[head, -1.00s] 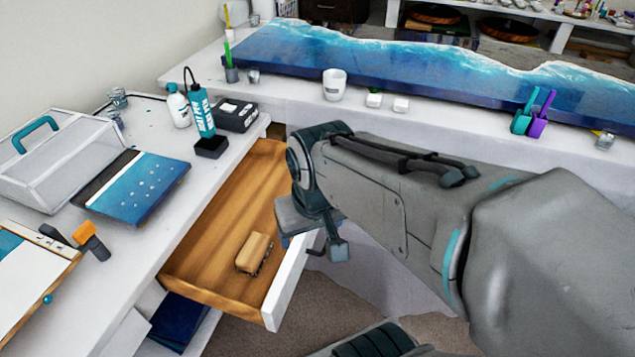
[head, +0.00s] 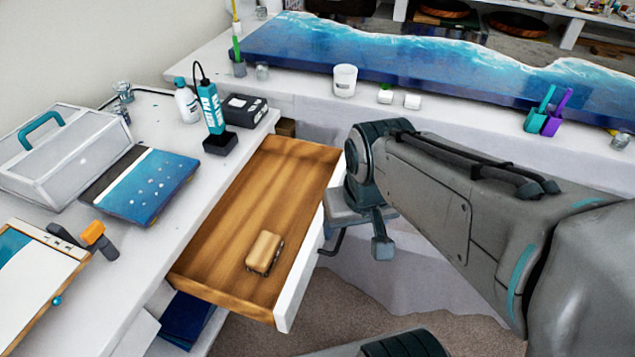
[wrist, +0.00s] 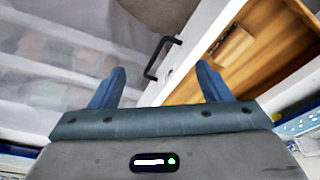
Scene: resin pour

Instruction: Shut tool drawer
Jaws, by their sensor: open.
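The tool drawer (head: 225,232) is pulled out from under the left bench, and its wooden inside shows. A small wooden block-like brush (head: 264,252) lies in it near the front. The drawer's white front (head: 298,290) faces right and carries a dark bar handle (head: 330,244). In the wrist view, the handle (wrist: 160,58) lies beyond and between my fingertips. My gripper (wrist: 160,85) is open with nothing between its blue fingers. In the head view, my gripper is beside the drawer front, mostly hidden by my wrist.
A long blue resin slab (head: 420,75) lies on the back bench. Carpet is clear below the drawer.

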